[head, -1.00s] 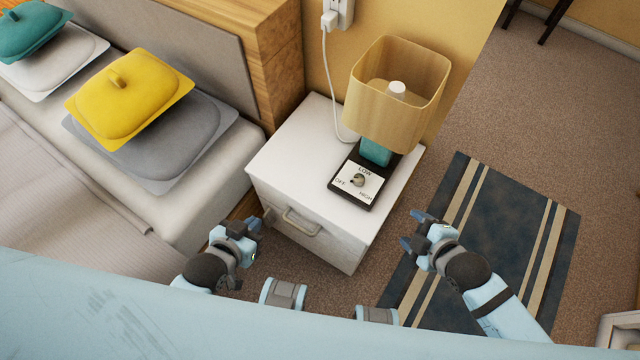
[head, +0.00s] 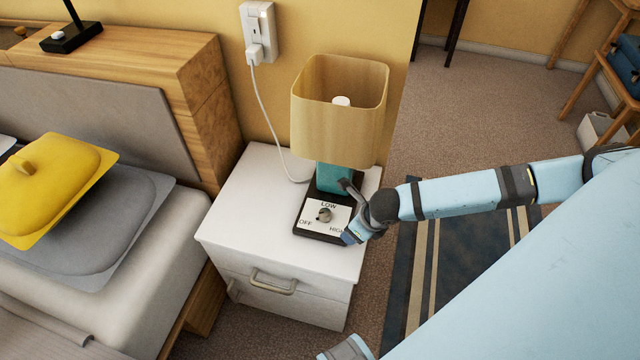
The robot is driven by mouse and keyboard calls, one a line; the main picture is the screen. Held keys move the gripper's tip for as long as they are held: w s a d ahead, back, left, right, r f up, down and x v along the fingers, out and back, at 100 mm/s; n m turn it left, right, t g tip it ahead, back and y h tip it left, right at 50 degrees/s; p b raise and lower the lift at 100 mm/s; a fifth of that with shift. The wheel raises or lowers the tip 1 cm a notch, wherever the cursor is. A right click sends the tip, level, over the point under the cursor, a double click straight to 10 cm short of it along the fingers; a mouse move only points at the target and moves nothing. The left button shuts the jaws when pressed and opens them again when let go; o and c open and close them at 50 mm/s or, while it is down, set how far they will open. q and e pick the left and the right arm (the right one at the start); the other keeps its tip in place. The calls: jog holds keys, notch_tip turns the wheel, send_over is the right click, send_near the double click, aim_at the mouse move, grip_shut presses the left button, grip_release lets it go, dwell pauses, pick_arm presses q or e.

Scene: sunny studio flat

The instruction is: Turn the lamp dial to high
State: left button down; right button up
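The lamp (head: 338,110) has a tan shade, a teal stem and a dark base, and stands on the white nightstand (head: 265,215). On the front of its base is a white dial plate marked OFF at left, LOW at the top and HIGH at right. The round grey dial knob (head: 325,214) sits in the middle; its pointer direction is too small to tell. My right gripper (head: 346,212) is at the right edge of the dial plate, fingers spread on either side of a gap facing the knob. It covers part of the HIGH label.
A white cord runs from the lamp to the wall outlet (head: 257,35). The bed with a yellow cushion (head: 50,175) is at left, beside the wooden headboard (head: 150,75). A dark striped rug (head: 460,260) lies right of the nightstand. The nightstand top left of the lamp is clear.

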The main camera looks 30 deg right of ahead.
aim_at(325, 212)
jog(key=w+a, duration=0.1)
jog(key=w, duration=0.1)
jog(key=w+a, duration=0.1)
jog(key=w, duration=0.2)
jog(key=w+b, duration=0.1)
jog(key=w, duration=0.2)
jog(key=shift+a, duration=0.4)
jog(key=shift+w+a+f, duration=0.1)
jog(key=shift+w+f, duration=0.05)
jog(key=shift+w, duration=0.2)
jog(key=shift+w+f, duration=0.1)
jog(key=shift+f, duration=0.3)
jog(key=c, duration=0.9)
